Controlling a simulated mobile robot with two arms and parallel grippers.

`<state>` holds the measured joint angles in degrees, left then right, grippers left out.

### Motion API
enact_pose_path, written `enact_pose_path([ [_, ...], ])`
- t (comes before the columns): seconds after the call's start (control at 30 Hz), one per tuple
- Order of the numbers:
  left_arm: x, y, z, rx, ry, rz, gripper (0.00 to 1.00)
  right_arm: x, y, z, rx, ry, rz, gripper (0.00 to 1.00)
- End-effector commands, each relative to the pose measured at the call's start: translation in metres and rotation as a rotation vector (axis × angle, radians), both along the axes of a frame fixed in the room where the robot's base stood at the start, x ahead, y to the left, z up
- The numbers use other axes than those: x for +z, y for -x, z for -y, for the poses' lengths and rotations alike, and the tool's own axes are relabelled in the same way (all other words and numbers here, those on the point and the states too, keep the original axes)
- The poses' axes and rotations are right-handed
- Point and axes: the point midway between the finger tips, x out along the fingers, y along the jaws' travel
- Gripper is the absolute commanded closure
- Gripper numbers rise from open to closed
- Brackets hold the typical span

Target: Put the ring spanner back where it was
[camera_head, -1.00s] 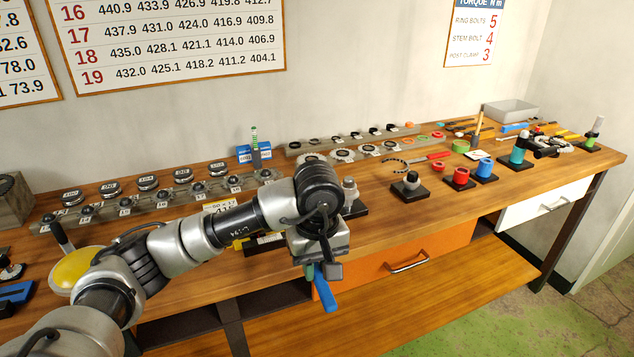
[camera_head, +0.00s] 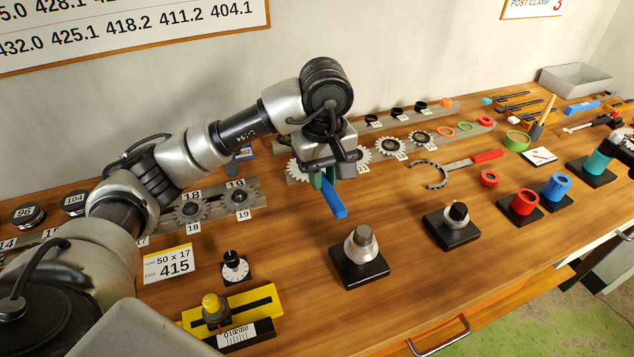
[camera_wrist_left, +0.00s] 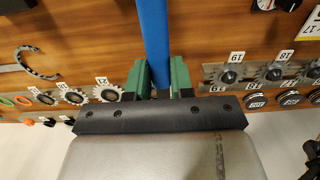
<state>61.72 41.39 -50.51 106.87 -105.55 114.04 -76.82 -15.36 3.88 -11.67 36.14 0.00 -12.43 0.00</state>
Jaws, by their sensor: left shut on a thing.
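My left gripper (camera_head: 325,182) is shut on a blue bar-shaped handle (camera_head: 334,201), held above the wooden bench in front of the sprocket rack. The left wrist view shows the green fingers (camera_wrist_left: 161,76) on both sides of the blue handle (camera_wrist_left: 152,35). The handle looks like part of the ring spanner, but its ring end is not seen, so I cannot be sure.
A rack with numbered sprockets (camera_head: 420,138) runs behind the gripper, with another numbered rack (camera_head: 240,197) to the left. A red-handled tool (camera_head: 455,165) lies to the right. Two black-based posts (camera_head: 361,248) (camera_head: 455,222) stand nearer the front. Bare wood (camera_head: 300,235) lies below the gripper.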

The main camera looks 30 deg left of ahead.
Motion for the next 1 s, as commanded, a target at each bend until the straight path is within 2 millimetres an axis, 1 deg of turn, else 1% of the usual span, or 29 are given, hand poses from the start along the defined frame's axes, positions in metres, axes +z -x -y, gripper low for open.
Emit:
enact_pose_path([
  [0.03, -0.001, 0.000, 0.000, -0.001, 0.000, 0.000, 1.00, 0.000, 0.010, 0.005, 0.001, 0.008, -0.015, 0.57],
  [0.13, -0.010, 0.001, 0.000, -0.001, 0.001, -0.005, 1.00, 0.002, 0.026, 0.012, 0.002, 0.017, -0.041, 0.57],
  [0.2, -0.023, 0.001, 0.000, -0.001, 0.000, -0.006, 1.00, 0.005, 0.035, 0.014, 0.000, 0.020, -0.055, 0.57],
  [0.3, -0.042, 0.001, 0.000, 0.000, 0.000, -0.006, 1.00, 0.010, 0.041, 0.016, 0.000, 0.022, -0.064, 0.57],
  [0.4, -0.056, 0.001, 0.000, -0.001, 0.000, -0.003, 1.00, 0.012, 0.041, 0.015, -0.001, 0.022, -0.064, 0.57],
  [0.47, -0.060, 0.001, 0.000, 0.000, 0.001, -0.002, 1.00, 0.013, 0.040, 0.015, -0.001, 0.022, -0.062, 0.57],
  [0.57, -0.067, 0.001, 0.000, 0.000, 0.001, -0.002, 1.00, 0.015, 0.036, 0.015, -0.001, 0.021, -0.055, 0.57],
  [0.8, -0.098, 0.001, 0.001, 0.000, 0.001, -0.002, 1.00, 0.023, 0.024, 0.013, -0.001, 0.018, -0.036, 0.57],
  [1.0, -0.100, 0.000, 0.000, -0.001, 0.001, 0.001, 1.00, 0.022, 0.025, 0.009, -0.002, 0.012, -0.037, 0.57],
])
